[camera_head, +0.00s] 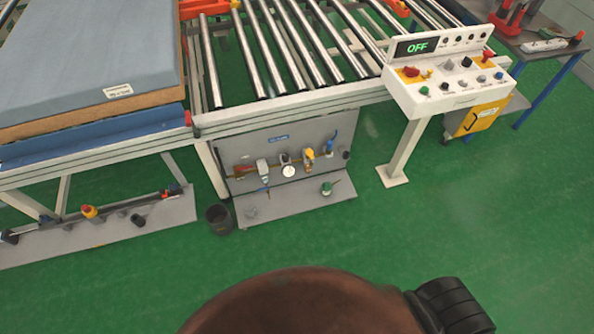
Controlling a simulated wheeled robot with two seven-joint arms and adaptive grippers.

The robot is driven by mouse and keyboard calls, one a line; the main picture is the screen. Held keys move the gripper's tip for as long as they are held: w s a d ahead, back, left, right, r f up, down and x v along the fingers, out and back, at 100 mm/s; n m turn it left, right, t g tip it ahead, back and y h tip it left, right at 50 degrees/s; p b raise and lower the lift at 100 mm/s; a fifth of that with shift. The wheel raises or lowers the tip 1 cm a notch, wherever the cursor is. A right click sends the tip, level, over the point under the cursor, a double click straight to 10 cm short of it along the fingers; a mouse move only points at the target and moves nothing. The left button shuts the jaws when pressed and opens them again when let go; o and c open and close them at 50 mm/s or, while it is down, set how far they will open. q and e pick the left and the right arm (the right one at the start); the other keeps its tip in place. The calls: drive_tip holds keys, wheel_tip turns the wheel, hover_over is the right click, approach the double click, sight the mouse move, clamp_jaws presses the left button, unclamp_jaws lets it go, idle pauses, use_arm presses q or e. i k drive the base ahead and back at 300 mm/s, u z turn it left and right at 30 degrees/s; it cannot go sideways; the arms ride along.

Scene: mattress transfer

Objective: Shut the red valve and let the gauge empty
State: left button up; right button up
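A grey panel (232,148) under the roller conveyor carries a horizontal row of air fittings. A small red part (243,171) that looks like the red valve sits at the left end of the row. Its handle position is too small to tell. A round white gauge (288,171) is near the middle of the row. Its needle cannot be read. A yellow-orange fitting (309,154) and a blue one (329,147) are to its right. Neither of my grippers is identifiable in the view.
A control console (440,99) with a display reading OFF stands to the right. A mattress (85,50) lies at the left. Green floor in front is clear.

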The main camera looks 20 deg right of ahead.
sight(239, 170)
drive_tip(key=k, duration=0.55)
drive_tip(key=u, duration=0.85)
drive_tip(key=i, duration=1.2)
